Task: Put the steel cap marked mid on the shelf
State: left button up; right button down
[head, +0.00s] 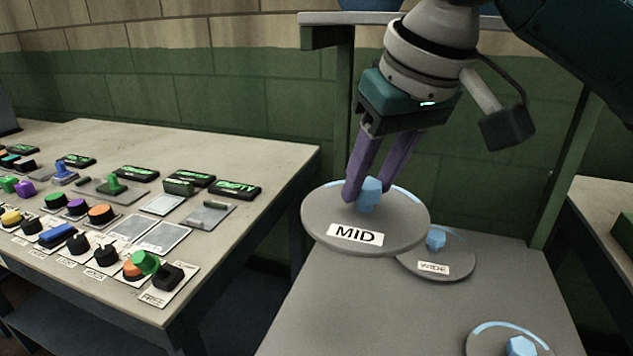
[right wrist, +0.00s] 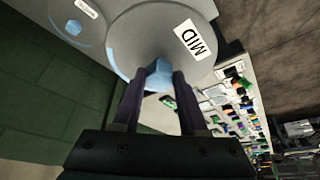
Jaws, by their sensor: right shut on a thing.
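The steel cap marked MID (head: 325,219) is a round grey disc with a blue knob and a blue arc on top. My right gripper (head: 364,192) has its purple fingers shut on the blue knob. The cap appears raised above the grey table and overlaps the WIDE cap in the head view. In the right wrist view the MID cap (right wrist: 150,30) hangs at the fingertips of the gripper (right wrist: 157,78). A shelf board (head: 345,18) on green posts shows at the top of the head view. My left gripper is not in view.
The WIDE cap (head: 452,262) lies on the grey table (head: 350,310) behind the MID cap. Another blue-knobbed cap (head: 490,342) is at the front right. A bench (head: 240,160) with many switches and buttons stands left. A blue object (head: 370,4) sits on the shelf.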

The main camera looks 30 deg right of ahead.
jog(key=shift+d+f+b, duration=0.1)
jog(key=shift+f+b, duration=2.1)
jog(key=shift+f, duration=8)
jog(key=shift+f, duration=0.1)
jog(key=shift+c, duration=2.2)
grip_release()
